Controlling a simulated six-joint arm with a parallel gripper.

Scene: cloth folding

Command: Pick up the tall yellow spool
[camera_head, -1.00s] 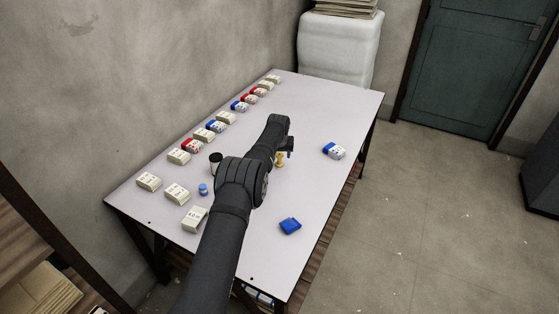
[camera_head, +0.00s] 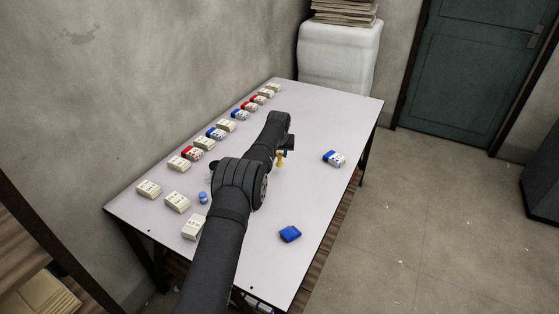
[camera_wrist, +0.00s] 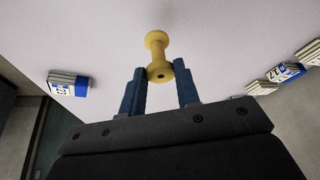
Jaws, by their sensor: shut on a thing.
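The tall yellow spool (camera_head: 280,159) stands out below my gripper (camera_head: 287,148), right of the middle of the table, in the head view. In the wrist view the spool (camera_wrist: 158,50) is held between the two blue-grey fingers (camera_wrist: 160,92), which are shut on it near its lower end as pictured. The spool has a narrow waist and a flared flange with a small dark hole. I cannot tell from these views whether its base touches the table.
A row of white, red and blue boxes (camera_head: 216,133) runs along the wall side of the table (camera_head: 320,110). A small blue spool (camera_head: 203,198) stands left of my arm.

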